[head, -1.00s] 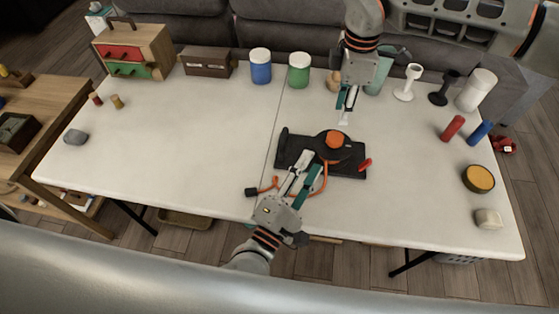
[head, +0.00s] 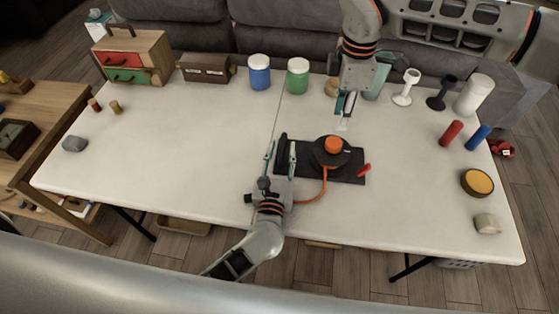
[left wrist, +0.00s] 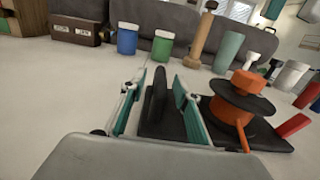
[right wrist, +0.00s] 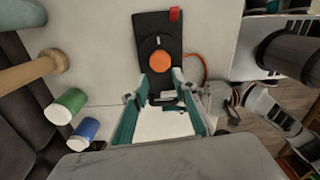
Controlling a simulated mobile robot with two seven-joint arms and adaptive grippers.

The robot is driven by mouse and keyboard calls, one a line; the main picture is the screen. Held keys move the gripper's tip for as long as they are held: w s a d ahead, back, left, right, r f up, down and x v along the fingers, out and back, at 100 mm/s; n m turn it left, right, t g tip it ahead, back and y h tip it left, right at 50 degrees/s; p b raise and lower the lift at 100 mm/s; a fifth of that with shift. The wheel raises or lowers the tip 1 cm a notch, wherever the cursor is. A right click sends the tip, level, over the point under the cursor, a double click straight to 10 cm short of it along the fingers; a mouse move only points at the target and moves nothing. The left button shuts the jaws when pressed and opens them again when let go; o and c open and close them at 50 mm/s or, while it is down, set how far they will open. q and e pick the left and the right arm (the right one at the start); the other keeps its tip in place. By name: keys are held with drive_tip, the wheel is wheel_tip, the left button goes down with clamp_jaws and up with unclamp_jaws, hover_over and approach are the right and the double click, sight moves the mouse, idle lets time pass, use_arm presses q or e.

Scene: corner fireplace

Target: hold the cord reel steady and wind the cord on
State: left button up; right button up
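The cord reel has a black disc with an orange hub (head: 333,144) on a black base (head: 346,178), with a red handle (head: 364,170) at its right. The orange cord (head: 323,190) runs from the reel toward the front left; its end is partly hidden by my left arm. My left gripper (head: 280,150) is open at the base's left end. In the left wrist view its fingers stand either side of a black upright plate (left wrist: 157,98), apparently not gripping it. My right gripper (head: 345,108) is open and empty behind the reel; the right wrist view shows the hub (right wrist: 160,62) beyond its fingers.
Blue (head: 260,72) and green (head: 298,74) jars stand at the back, near a wooden pestle-like item (left wrist: 203,40). Candle holders (head: 406,88), red (head: 451,133) and blue (head: 478,137) cylinders and a yellow-topped tin (head: 477,182) are at right. The table's left middle is clear.

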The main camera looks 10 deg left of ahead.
use_arm(q)
drive_tip(key=shift+w, duration=1.15)
